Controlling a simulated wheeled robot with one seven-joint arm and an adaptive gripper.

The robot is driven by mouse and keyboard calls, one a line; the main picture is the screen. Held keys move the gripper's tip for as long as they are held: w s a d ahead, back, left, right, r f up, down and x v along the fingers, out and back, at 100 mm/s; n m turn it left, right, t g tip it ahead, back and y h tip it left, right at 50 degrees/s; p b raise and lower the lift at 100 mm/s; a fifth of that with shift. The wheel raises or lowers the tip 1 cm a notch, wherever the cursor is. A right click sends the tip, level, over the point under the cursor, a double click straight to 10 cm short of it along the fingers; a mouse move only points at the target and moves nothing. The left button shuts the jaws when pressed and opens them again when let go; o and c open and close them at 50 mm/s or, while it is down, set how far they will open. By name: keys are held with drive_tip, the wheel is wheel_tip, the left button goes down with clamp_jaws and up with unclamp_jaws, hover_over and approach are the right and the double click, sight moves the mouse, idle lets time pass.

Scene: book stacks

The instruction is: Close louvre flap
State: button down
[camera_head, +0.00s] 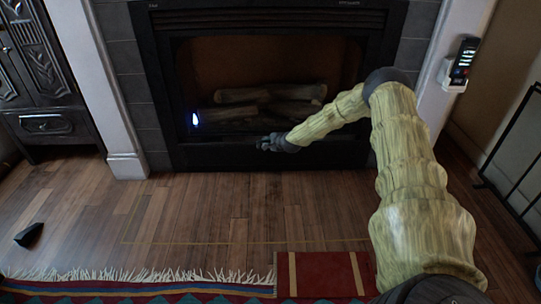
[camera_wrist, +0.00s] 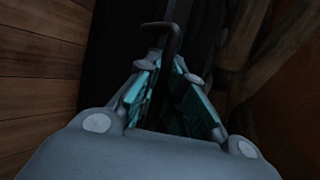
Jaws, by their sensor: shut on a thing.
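The black fireplace (camera_head: 160,85) stands against the wall in the head view, with a dark panel (camera_head: 220,155) along its bottom front. This panel may be the louvre flap; its slats and how far it stands open cannot be made out. My gripper (camera_head: 268,143) is at the top edge of this panel, left of my pale green arm. In the wrist view, my gripper (camera_wrist: 170,68) has its teal-padded fingers closed in around a thin dark bent handle (camera_wrist: 172,34). The handle's lower end is hidden between the fingers.
Logs (camera_head: 270,94) and a small blue-white flame (camera_head: 195,119) are behind the fireplace opening. A carved dark cabinet (camera_head: 45,75) stands left, a black rack (camera_head: 515,140) right. A black wedge (camera_head: 29,235) lies on the wood floor. A fringed rug (camera_head: 140,290) lies in front.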

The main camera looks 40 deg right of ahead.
drive_tip(key=shift+w+d+r+b, duration=0.2)
drive_tip(key=shift+w+d+b, duration=0.1)
drive_tip(key=shift+w+d, duration=0.2)
drive_tip(key=shift+w+d+r+b, duration=0.2)
drive_tip(key=shift+w+d+b, duration=0.15)
drive_tip(key=shift+w, duration=0.2)
drive_tip(key=c, duration=1.5)
unclamp_jaws()
drive_tip(key=shift+c, duration=0.2)
drive_tip(key=v, duration=1.2)
